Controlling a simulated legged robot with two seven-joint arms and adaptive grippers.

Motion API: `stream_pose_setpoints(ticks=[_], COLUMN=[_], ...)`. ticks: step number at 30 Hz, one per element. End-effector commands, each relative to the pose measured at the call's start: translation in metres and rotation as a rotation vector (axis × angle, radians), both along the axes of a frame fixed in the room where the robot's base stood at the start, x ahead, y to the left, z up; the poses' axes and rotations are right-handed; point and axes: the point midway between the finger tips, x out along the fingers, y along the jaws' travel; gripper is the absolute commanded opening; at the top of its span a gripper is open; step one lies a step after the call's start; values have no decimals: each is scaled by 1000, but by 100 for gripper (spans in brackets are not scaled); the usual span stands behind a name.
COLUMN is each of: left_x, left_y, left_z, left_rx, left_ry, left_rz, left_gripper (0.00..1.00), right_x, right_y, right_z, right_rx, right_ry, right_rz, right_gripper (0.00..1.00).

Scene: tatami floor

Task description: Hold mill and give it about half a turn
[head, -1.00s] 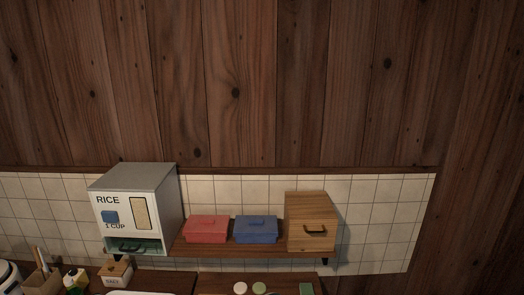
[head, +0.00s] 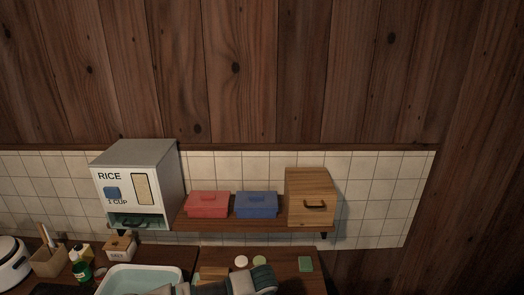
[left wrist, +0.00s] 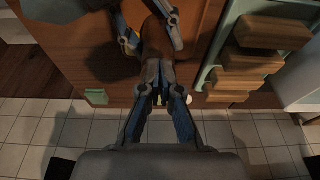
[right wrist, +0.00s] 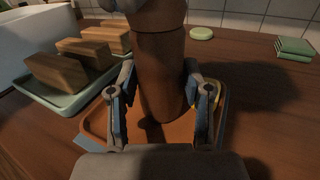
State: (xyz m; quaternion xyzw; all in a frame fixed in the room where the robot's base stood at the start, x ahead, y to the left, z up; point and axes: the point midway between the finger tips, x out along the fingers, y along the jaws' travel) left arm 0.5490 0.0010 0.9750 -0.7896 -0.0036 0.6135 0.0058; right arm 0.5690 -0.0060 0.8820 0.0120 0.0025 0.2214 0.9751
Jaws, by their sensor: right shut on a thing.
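The mill (right wrist: 160,75) is a dark brown cylinder in the right wrist view. It stands roughly upright over a terracotta tray (right wrist: 95,122). My right gripper (right wrist: 158,88) is shut on its body, a finger on each side. The mill's brown top also shows in the left wrist view (left wrist: 155,42). My left gripper (left wrist: 159,72) has its fingertips close together with nothing clear between them, near the mill and the right gripper's fingers. In the head view, the mill cannot be made out behind my arms at the bottom edge.
Wooden blocks (right wrist: 82,55) sit on a pale green tray (right wrist: 60,98) left of the mill. A green stack (right wrist: 295,47) lies at the back right. A shelf (head: 265,222) above holds a rice dispenser, red and blue boxes and a wooden box.

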Motion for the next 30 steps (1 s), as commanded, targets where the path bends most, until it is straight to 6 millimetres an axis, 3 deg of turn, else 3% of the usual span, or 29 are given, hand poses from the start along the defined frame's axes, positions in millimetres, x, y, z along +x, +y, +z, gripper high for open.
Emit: stream_pose_setpoints(ticks=[19,30], left_x=[-6,-7], left_y=[5,3], left_z=[1,44], left_rx=[4,1], left_ry=[-1,-2], left_rz=[4,2], left_gripper=[0,0], right_x=[-2,-2], right_y=[0,0], right_z=[-4,-4], right_rx=[-1,-2], right_ry=[6,7], right_rz=[2,1], right_gripper=[9,9])
